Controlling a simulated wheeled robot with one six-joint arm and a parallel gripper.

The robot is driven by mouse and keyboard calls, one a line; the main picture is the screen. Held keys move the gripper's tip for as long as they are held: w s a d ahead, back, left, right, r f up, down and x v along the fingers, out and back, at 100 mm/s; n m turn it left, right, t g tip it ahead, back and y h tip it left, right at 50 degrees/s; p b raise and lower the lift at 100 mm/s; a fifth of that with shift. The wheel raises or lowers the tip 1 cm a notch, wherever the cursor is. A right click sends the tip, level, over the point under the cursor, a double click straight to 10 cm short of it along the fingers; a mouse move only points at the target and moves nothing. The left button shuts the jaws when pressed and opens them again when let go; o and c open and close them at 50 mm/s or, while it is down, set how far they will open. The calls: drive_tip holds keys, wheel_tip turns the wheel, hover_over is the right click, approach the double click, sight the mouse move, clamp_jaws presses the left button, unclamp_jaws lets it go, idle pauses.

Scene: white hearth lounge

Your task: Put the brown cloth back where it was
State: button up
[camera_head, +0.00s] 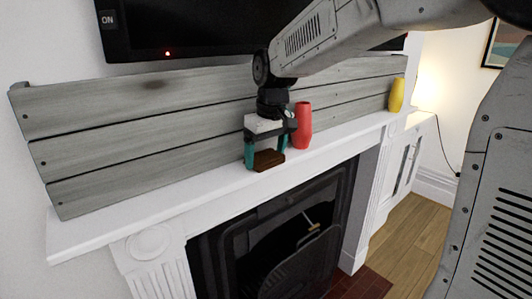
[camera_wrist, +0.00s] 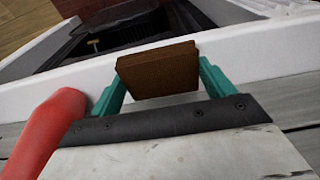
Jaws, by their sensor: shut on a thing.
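The brown cloth (camera_head: 268,160) is a small, dark brown, folded block at the front part of the white mantel shelf (camera_head: 200,193). My gripper (camera_head: 265,157) points down over the shelf, its teal fingers on either side of the cloth and shut on it. In the wrist view the cloth (camera_wrist: 158,70) sits between the teal fingertips (camera_wrist: 160,84), with the white shelf edge behind it. I cannot tell whether the cloth touches the shelf or is held just above it.
A red vase (camera_head: 302,126) stands on the mantel close to the right of my gripper; it also shows in the wrist view (camera_wrist: 52,132). A yellow vase (camera_head: 396,95) stands farther right. Grey planks (camera_head: 140,125) back the shelf. The shelf's left part is clear. A dark fireplace (camera_head: 290,235) lies below.

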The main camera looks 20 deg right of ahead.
sight(271, 159)
drive_tip(key=shift+f, duration=0.15)
drive_tip(key=o, duration=1)
drive_tip(key=shift+c, duration=0.2)
wheel_tip(271, 159, up, 12)
drive_tip(key=s, duration=0.2)
drive_tip(key=s+d+f+m, duration=0.1)
drive_tip(key=s+f, duration=0.3)
drive_tip(key=s, duration=0.5)
drive_tip(key=s+d+f+m, duration=0.1)
drive_tip(key=s+f, duration=0.4)
drive_tip(key=s, duration=0.4)
drive_tip(key=s+d+f+m, duration=0.1)
drive_tip(key=s+f, duration=0.4)
drive_tip(key=s, duration=0.5)
drive_tip(key=shift+f+m+h, duration=0.25)
drive_tip(key=shift+m+h, duration=0.05)
